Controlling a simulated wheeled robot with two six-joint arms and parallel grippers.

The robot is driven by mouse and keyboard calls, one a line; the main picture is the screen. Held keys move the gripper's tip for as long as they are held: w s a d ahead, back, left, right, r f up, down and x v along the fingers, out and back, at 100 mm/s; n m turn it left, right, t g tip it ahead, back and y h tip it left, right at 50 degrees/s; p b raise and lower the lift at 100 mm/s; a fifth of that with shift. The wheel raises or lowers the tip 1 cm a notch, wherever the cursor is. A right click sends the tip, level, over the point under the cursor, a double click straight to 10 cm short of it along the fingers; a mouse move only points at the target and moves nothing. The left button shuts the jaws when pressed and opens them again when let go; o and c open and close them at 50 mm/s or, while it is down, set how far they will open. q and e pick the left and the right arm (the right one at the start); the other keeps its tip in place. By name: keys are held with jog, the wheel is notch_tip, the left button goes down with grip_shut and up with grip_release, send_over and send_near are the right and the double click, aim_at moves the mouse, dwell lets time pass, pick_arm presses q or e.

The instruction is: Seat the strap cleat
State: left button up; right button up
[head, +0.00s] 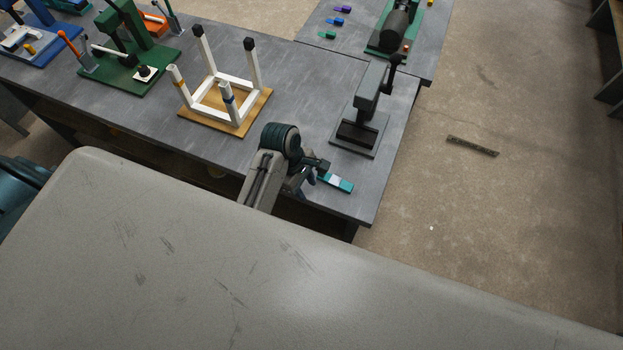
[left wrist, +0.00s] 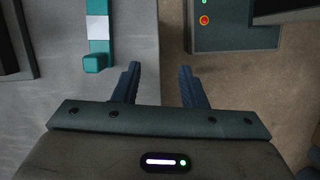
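A teal bar with a white band (head: 336,182) lies on the grey workbench near its front right corner. I cannot tell whether this is the strap cleat. It also shows in the left wrist view (left wrist: 97,28), left of the fingers. My left gripper (head: 314,178) is low over the bench, just left of the bar in the head view. In the left wrist view my left gripper (left wrist: 160,68) has its fingers apart, with nothing between them. A white chair frame (head: 206,98) with upright legs, two with black caps, stands on a wooden board. My right gripper is out of view.
A dark grey press (head: 363,112) stands behind the bar at the bench's right edge. A green press (head: 125,50) and orange-handled tools stand at the back left. A second bench (head: 340,50) holds small coloured pieces and a green machine. Bare bench lies between the chair frame and the dark press.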

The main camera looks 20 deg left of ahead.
pick_arm(q)
jog(key=shift+w+n, duration=0.25)
jog(key=shift+n, duration=0.05)
send_near(336, 179)
jog(key=a+f, duration=0.2)
jog(key=shift+s+a+f, duration=0.15)
jog(key=shift+s+f, duration=0.05)
jog(key=shift+f, duration=0.15)
notch_tip(336, 179, down, 3)
jog(key=shift+w+f, duration=0.15)
jog(key=shift+f, duration=0.05)
jog(key=shift+r, duration=0.3)
grip_shut()
